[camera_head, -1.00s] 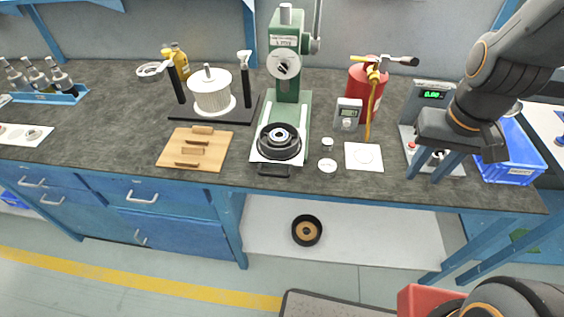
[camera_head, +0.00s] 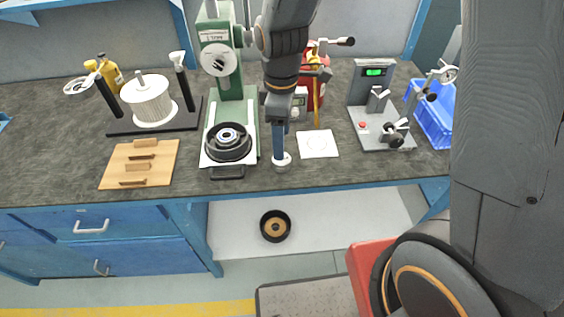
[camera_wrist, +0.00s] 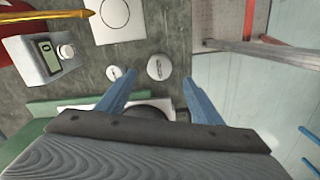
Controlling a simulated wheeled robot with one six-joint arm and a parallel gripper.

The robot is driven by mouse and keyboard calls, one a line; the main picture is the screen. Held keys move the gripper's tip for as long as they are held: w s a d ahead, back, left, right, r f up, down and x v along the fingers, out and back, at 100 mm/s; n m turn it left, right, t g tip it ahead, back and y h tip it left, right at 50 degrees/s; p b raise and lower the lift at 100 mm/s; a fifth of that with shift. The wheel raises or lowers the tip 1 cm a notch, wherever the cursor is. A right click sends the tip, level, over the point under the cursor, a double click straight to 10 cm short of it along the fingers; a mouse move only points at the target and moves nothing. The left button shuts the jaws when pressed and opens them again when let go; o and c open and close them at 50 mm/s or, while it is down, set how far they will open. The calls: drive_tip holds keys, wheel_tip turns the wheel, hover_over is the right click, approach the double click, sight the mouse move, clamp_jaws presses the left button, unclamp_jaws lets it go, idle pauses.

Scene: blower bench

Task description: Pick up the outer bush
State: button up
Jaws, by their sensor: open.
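Two small pale round pieces lie on the bench beside the press. The larger round piece (camera_wrist: 159,67), possibly the outer bush, shows in the wrist view in line between my fingertips; the head view shows it at the finger ends (camera_head: 282,161). The smaller round piece (camera_wrist: 115,72) is just left of my left finger in the wrist view. I cannot tell for certain which is the outer bush. My gripper (camera_wrist: 160,82) is open and empty, fingers pointing down over the bench. Its height above the piece is unclear.
The green press (camera_head: 228,75) with a black ringed part (camera_head: 228,142) stands close left of my gripper. A white card (camera_head: 318,144) lies to the right, a grey meter (camera_wrist: 45,58) behind. The bench's front edge is close. A black wheel (camera_head: 275,226) rests on the lower shelf.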

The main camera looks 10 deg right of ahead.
sight(281, 163)
drive_tip(key=shift+f+p, duration=0.9)
drive_tip(key=shift+f, duration=2.65)
drive_tip(key=c, duration=1.3)
drive_tip(key=shift+r, duration=0.1)
